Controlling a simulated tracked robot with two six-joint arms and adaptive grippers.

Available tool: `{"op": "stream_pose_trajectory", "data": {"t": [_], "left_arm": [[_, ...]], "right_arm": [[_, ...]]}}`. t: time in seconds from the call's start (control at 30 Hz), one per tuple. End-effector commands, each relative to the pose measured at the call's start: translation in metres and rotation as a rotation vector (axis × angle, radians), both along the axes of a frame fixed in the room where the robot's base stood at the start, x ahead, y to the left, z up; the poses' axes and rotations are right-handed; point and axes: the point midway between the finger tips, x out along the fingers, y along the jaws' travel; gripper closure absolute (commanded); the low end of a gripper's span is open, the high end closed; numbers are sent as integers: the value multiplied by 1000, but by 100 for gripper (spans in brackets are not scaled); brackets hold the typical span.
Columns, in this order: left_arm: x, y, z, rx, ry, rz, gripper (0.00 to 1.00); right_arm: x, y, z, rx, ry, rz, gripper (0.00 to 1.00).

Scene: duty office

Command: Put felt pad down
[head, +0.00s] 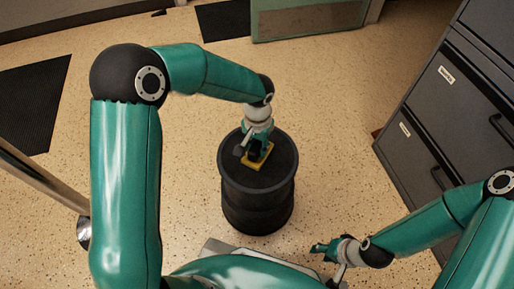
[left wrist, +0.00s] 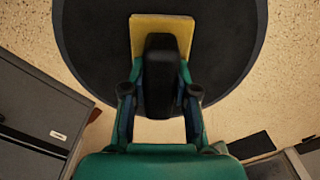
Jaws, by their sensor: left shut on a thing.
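The felt pad, which I take to be the flat yellow piece (head: 260,160), is at the top of a black drum (head: 230,176). It also shows in the left wrist view (left wrist: 139,35), with a dark block over its middle. My left gripper (head: 255,150) comes down on it from above and is shut on it, with a finger on each side in the left wrist view (left wrist: 160,100). I cannot tell whether the pad's underside touches the drum top. My right gripper (head: 325,262) is low at the right of my base, open and empty, away from the drum.
Dark filing cabinets (head: 443,105) stand at the right. A dark mat (head: 30,100) lies on the speckled floor at the left, and another (head: 223,20) lies at the back beside a green-edged panel (head: 305,18). The drum top around the pad is bare.

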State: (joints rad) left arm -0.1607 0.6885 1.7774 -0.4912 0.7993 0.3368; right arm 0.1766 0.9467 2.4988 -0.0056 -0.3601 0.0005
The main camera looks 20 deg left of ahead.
Motion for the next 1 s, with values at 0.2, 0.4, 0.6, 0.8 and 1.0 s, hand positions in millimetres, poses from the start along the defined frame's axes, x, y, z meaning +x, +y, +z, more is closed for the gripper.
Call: {"op": "stream_pose_trajectory", "data": {"t": [0.2, 0.4, 0.6, 0.8, 1.0], "left_arm": [[0, 0, 0, 0, -1, 0, 99], [0, 0, -2, 0, -1, 0, 62], [1, -1, -2, 0, -1, 0, 46], [0, -1, -1, 0, -1, 0, 46], [1, -1, 17, -1, -5, 1, 46]], "right_arm": [[0, 0, 0, 0, 0, 0, 60], [0, 0, -1, 0, 0, 0, 60], [0, 0, -1, 0, 0, 0, 60], [0, 0, 0, 0, 0, 0, 60], [0, 0, 8, 0, 0, 0, 60]]}}
